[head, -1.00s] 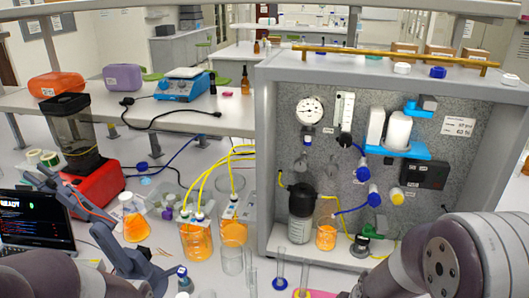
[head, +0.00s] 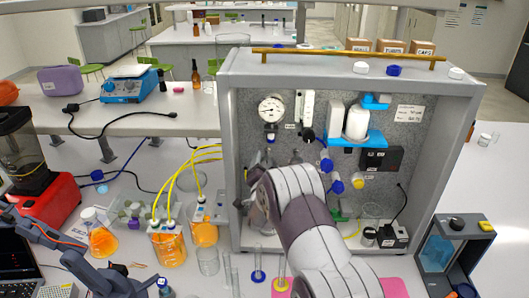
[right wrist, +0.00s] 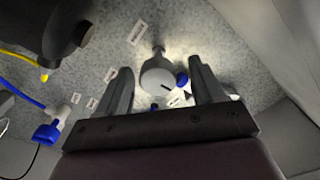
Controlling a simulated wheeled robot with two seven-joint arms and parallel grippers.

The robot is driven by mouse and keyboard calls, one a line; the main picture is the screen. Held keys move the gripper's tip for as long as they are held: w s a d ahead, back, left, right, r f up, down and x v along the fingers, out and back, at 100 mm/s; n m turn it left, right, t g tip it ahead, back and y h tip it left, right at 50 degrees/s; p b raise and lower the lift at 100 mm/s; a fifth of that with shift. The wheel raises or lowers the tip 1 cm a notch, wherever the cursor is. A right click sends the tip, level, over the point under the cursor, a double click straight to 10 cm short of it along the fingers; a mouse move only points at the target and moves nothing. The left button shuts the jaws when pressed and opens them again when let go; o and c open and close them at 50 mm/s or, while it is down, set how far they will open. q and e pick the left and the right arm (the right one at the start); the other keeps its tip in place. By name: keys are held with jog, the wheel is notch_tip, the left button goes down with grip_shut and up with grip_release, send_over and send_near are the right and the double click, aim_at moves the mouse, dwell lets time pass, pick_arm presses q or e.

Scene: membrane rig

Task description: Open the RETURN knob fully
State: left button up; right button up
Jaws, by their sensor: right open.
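In the right wrist view a pale grey round knob (right wrist: 157,74) with a short dark mark stands out from the speckled panel on a stem. My right gripper (right wrist: 161,82) is open, with one finger on each side of the knob. No contact between fingers and knob can be made out. The label tags near it are too small to read, so I cannot tell whether this is the RETURN knob. My left gripper is out of view.
A gauge (head: 271,109), a black flowmeter knob (head: 308,133) and blue fittings (head: 327,165) crowd the panel near my wrist. Orange-filled beakers (head: 168,249) with yellow tubes stand left of the rig. Glass cylinders (head: 257,262) stand in front of it.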

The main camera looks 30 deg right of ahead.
aim_at(267, 164)
jog(key=shift+p+x, duration=0.4)
jog(key=shift+x, duration=0.75)
jog(key=shift+d+r, duration=0.1)
jog(key=shift+d, duration=0.4)
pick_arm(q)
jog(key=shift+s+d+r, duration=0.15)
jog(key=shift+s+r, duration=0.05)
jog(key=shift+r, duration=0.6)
pick_arm(e)
jog(key=shift+w+a, duration=0.1)
jog(key=shift+w, duration=0.05)
